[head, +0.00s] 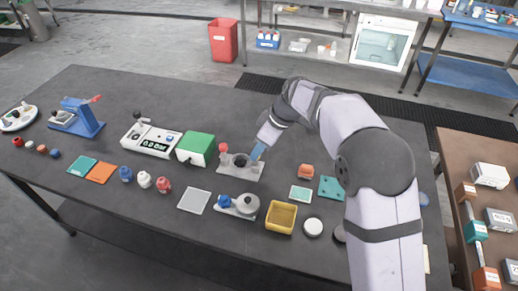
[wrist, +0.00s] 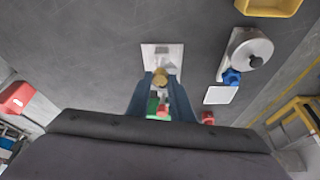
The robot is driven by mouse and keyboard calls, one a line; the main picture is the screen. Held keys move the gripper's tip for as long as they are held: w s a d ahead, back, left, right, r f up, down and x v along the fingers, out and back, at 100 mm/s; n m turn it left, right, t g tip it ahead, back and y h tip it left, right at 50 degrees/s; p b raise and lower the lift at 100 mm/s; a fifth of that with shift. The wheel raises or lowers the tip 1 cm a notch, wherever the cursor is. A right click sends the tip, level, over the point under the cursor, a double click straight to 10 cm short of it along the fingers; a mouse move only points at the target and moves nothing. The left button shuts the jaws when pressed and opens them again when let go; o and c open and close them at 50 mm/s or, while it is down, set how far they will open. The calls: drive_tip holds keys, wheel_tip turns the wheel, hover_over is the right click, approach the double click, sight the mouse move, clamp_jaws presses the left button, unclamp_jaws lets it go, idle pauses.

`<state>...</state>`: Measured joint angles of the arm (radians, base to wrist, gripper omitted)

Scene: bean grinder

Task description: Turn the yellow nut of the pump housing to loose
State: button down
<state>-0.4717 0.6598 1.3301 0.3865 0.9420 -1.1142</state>
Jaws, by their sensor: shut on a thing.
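The pump housing (head: 236,170) is a light grey plate with a dark round part and a red knob on its left, near the middle of the table. Its pale plate also shows in the wrist view (wrist: 150,50). The yellow nut (wrist: 160,76) shows in the wrist view between the tips of my blue fingers. My gripper (head: 257,152) comes down at the right side of the housing, and in the wrist view (wrist: 161,82) it is shut on the nut. The nut is hidden in the head view. The fingers hide part of the housing.
A grey round part with a blue knob (head: 242,206) and a yellow tray (head: 281,231) stand in front. A green box (head: 196,148) stands to the left. An orange block (head: 306,171) and teal squares lie to the right. The table behind the housing is clear.

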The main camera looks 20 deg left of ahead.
drive_tip(key=c, duration=1.6)
unclamp_jaws()
drive_tip(key=shift+o, duration=0.2)
drive_tip(key=shift+r, duration=0.1)
drive_tip(key=b+v, duration=0.1)
drive_tip(key=v, duration=0.6)
drive_tip(key=shift+r, duration=0.1)
drive_tip(key=shift+d, duration=0.1)
drive_tip(key=s+d+f+m+h+p, duration=0.15)
drive_tip(key=s+d+m, duration=0.25)
drive_tip(key=d, duration=0.4)
drive_tip(key=s+d+m+h+p, duration=0.1)
drive_tip(key=s+d+m+p, duration=0.2)
drive_tip(key=d, duration=0.6)
drive_tip(key=s+d+f+m+h+p, duration=0.1)
drive_tip(key=s+d+f+m, duration=0.1)
drive_tip(key=s+d+m, duration=0.2)
drive_tip(key=s+d+f+m+h, duration=0.1)
drive_tip(key=s+d+m, duration=0.4)
drive_tip(key=s, duration=0.8)
drive_tip(key=d+f, duration=0.1)
drive_tip(key=d, duration=0.2)
drive_tip(key=shift+d+f+g+p, duration=0.2)
drive_tip(key=shift+f+g+p, duration=0.15)
drive_tip(key=shift+g+p, duration=0.05)
